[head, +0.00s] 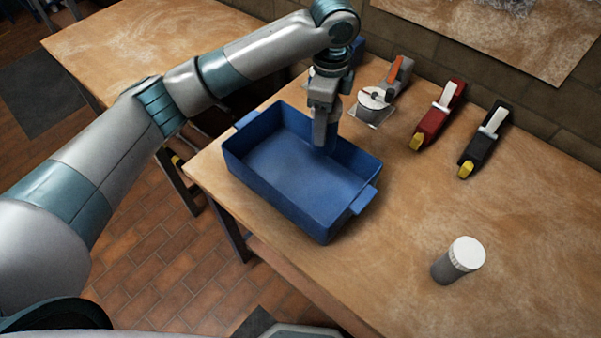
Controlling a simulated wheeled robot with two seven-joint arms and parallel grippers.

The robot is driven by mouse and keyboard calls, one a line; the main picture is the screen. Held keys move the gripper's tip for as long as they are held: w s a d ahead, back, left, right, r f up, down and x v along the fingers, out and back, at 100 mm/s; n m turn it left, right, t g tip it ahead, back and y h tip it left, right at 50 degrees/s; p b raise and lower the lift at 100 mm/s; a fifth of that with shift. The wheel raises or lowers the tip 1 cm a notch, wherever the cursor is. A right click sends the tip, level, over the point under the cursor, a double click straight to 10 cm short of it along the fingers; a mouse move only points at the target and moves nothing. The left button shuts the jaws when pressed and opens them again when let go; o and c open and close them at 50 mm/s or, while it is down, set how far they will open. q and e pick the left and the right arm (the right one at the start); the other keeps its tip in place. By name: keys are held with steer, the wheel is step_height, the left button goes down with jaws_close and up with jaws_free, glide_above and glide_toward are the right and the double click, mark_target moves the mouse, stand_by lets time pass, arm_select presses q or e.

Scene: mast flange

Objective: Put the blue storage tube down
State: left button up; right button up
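My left gripper (322,130) points down over the far right part of the blue tray. It appears shut on the blue storage tube (331,140), a narrow dark blue upright shape at the fingertips. The tube's top is hidden by the fingers, and its colour blends with the tray. I cannot tell whether its lower end touches the tray floor. The blue tray (285,207) is an open box with a handle at each end, on the wooden workbench (420,215). My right gripper is not in view.
A grey jar with a white lid (460,260) stands front right. A red tool (437,115), a black tool (484,140) and a grey device with an orange lever (385,93) line the wall side. Another blue object (358,47) shows partly behind my wrist. The bench's middle right is clear.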

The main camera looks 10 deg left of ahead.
arm_select(q)
steer(key=w+a+f+p, duration=0.1)
steer(key=a+f+p, duration=0.1)
steer(key=a, duration=0.3)
steer(key=w+a+f+p, duration=0.1)
steer(key=a+f+p, duration=0.1)
steer(key=a+f, duration=0.3)
steer(key=shift+a, duration=0.75)
steer(key=shift+f+p, duration=0.85)
steer(key=shift+f, duration=1.15)
